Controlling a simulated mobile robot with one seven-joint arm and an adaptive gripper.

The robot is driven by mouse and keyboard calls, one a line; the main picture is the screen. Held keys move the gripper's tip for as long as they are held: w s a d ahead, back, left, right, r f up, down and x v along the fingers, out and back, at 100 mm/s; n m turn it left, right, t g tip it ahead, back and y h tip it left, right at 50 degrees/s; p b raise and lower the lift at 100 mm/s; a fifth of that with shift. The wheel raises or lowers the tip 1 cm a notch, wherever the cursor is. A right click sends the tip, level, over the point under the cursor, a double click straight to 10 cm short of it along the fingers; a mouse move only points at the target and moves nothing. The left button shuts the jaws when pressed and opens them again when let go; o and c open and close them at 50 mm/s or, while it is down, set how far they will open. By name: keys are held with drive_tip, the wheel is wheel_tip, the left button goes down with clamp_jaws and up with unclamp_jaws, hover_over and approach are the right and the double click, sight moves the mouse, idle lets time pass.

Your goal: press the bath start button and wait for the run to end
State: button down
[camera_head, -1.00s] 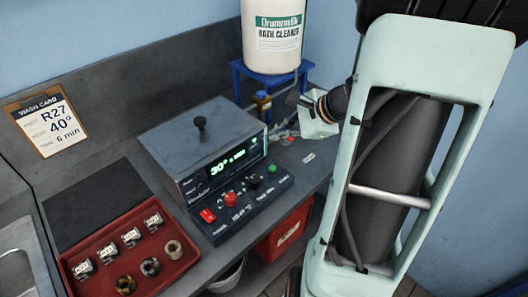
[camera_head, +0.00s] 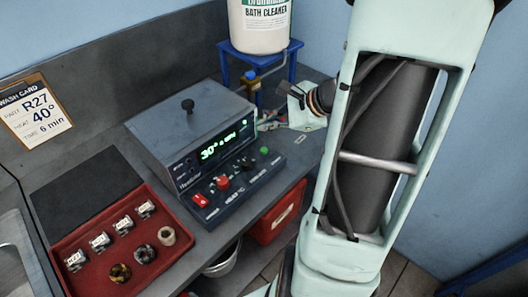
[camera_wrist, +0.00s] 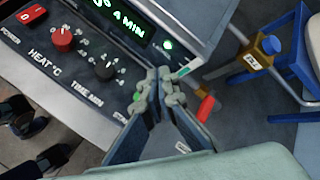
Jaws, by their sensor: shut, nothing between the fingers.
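The bath unit (camera_head: 190,135) is a grey box with a knobbed lid and a green display (camera_head: 226,146) that reads 30° and what looks like 4 MIN. On its sloping panel are a red power switch (camera_wrist: 33,15), a red heat knob (camera_wrist: 63,40) and a black time knob (camera_wrist: 106,68). The green start button (camera_head: 264,150) is at the panel's right end; the wrist view shows a bit of green (camera_wrist: 137,97) beside my fingers. My gripper (camera_wrist: 165,82) is shut and empty, over that end of the panel. I cannot tell whether it touches the button.
A wash card (camera_head: 36,110) on the wall reads R27, 40°, 6 min. A red tray (camera_head: 105,268) with several small parts is at front left. A bath cleaner container (camera_head: 262,28) stands on a blue stand (camera_head: 228,58) behind. A red bin (camera_head: 279,214) is below the bench.

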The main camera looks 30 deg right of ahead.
drive_tip(key=b, duration=0.4)
hover_over(266, 151)
wheel_tip(266, 151, down, 5)
drive_tip(key=shift+f, duration=0.2)
drive_tip(key=shift+f+b, duration=0.35)
drive_tip(key=shift+f, duration=0.15)
idle(0.6)
drive_tip(key=shift+f+b, duration=0.4)
drive_tip(key=shift+b, duration=0.15)
drive_tip(key=shift+f+b, duration=0.5)
drive_tip(key=shift+b, duration=0.05)
idle(0.5)
drive_tip(key=shift+r, duration=0.1)
drive_tip(key=shift+r+p, duration=0.65)
drive_tip(key=shift+r, duration=0.2)
